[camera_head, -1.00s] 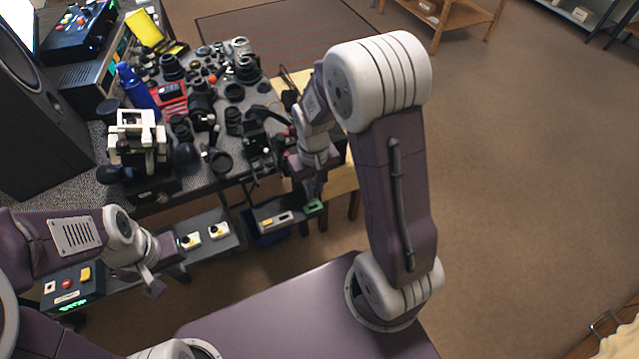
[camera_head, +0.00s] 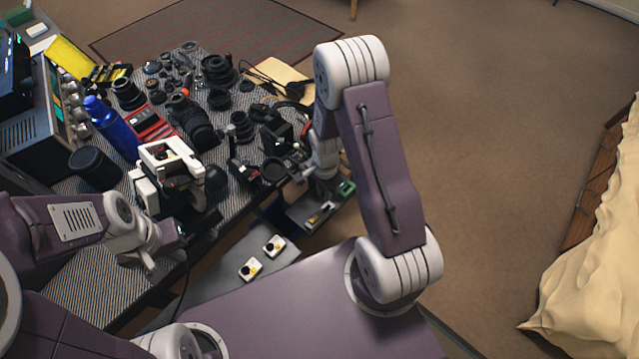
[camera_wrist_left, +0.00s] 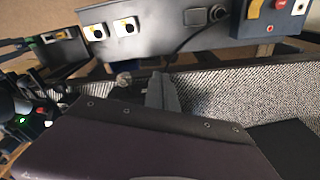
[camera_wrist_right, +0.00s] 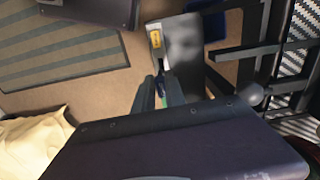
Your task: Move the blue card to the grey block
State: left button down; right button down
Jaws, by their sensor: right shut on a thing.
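My right gripper (camera_wrist_right: 160,92) shows in the right wrist view, shut on a thin bluish sliver (camera_wrist_right: 161,78), which looks like the edge of the blue card. Most of the card is hidden by the fingers. In the head view this gripper is largely hidden beside the right end of the desk, above a low dark tray. My left gripper (camera_wrist_left: 161,92) shows in the left wrist view with its fingers together and nothing visible between them. I cannot pick out the grey block with certainty.
The desk is crowded with lens parts, a blue bottle (camera_head: 111,130), a red case (camera_head: 150,125) and a white device (camera_head: 167,160). A lower shelf carries two white switch boxes (camera_head: 274,245). The floor at right is open, up to a cream-covered bed (camera_head: 590,260).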

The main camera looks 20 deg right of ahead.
jog(key=shift+w+f, duration=0.1)
jog(key=shift+f, duration=0.15)
jog(key=shift+f+b, duration=0.5)
jog(key=shift+b, duration=0.05)
notch_tip(320, 180, down, 4)
jog(key=b, duration=0.3)
jog(key=shift+b, duration=0.3)
jog(key=shift+f+b, duration=0.3)
jog(key=shift+f, duration=0.2)
jog(key=shift+r+p, duration=0.15)
jog(key=shift+p, duration=0.2)
jog(key=shift+f+b, duration=0.5)
jog(key=shift+f, duration=0.25)
jog(key=shift+f, duration=0.15)
dwell(0.3)
